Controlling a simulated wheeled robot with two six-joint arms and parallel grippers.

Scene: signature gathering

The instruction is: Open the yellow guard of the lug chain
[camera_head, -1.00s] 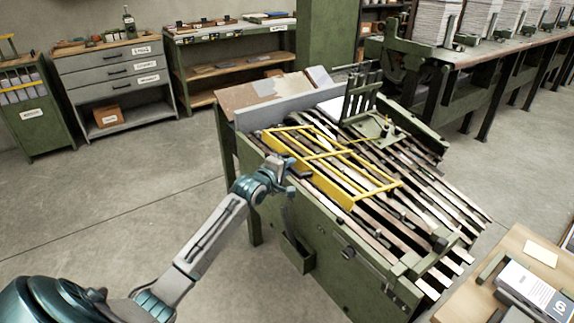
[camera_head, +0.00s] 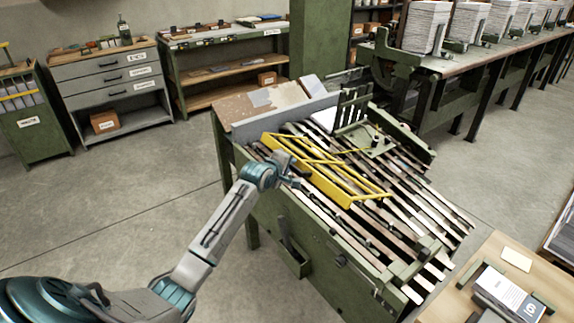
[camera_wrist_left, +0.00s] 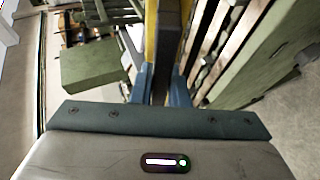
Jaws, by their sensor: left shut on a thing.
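The yellow guard (camera_head: 325,186) is a barred frame over the slanted bars of the lug chain (camera_head: 405,225) on the green machine. Its near long side appears raised a little, so the frame looks tilted. My left gripper (camera_head: 292,178) is at this near side, by the guard's left part. In the left wrist view its blue fingers (camera_wrist_left: 160,85) are shut on a dark grip bar (camera_wrist_left: 163,60), with yellow guard parts (camera_wrist_left: 187,25) just beyond. The fingertips are partly hidden by the bar. My right gripper is not in view.
A green upright rack (camera_head: 352,108) stands on the machine behind the guard. A wooden table (camera_head: 480,270) with a stack of printed sheets (camera_head: 508,295) is at the lower right. Drawers and a bench stand at the back left. The floor at left is clear.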

